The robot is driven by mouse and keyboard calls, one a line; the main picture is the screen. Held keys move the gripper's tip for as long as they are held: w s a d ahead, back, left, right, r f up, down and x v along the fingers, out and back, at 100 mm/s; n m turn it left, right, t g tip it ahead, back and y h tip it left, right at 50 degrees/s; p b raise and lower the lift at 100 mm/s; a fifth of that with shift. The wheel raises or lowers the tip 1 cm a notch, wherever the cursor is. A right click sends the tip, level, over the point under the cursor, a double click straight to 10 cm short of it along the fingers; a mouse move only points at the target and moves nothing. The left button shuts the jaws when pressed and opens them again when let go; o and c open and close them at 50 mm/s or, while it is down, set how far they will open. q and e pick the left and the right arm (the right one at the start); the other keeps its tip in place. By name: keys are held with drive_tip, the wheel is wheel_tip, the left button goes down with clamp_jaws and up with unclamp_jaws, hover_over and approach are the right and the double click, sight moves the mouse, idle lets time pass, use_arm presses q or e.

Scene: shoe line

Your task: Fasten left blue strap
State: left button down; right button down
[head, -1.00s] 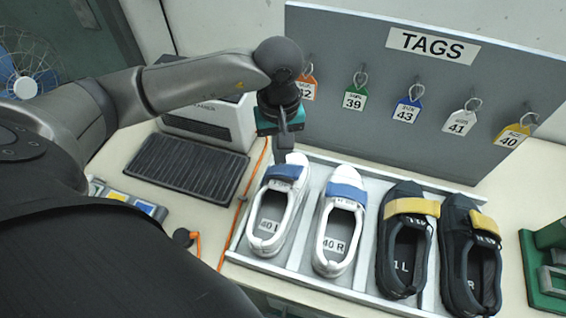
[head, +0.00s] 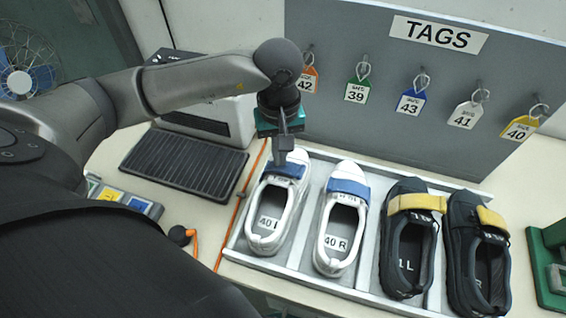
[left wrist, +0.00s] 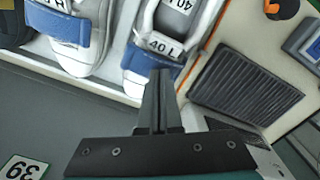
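The left white shoe marked 40 L (head: 298,203) stands in the leftmost slot of the tray (head: 290,262). Its blue strap (head: 293,171) lies across the upper; it also shows in the left wrist view (left wrist: 137,66). My left gripper (head: 281,161) points down at the strap. Its fingers look closed together in the left wrist view (left wrist: 158,78), with the tips over or against the strap; I cannot tell whether they touch. Nothing shows held between them, and they hide part of the strap. My right gripper is not in view.
The white shoe 40 R (head: 341,240) with its blue strap (head: 349,187) stands close by on the right. Two black shoes with yellow straps stand farther right. A tag board (head: 400,110) rises behind the tray. A dark ribbed mat (head: 185,162) lies left.

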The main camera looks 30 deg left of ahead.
use_arm(q)
drive_tip(key=shift+f+b, duration=0.35)
drive_tip(key=shift+f, duration=0.15)
drive_tip(key=shift+r, duration=0.1)
wheel_tip(320, 180, up, 9)
drive_tip(key=p, duration=0.5)
idle(0.6)
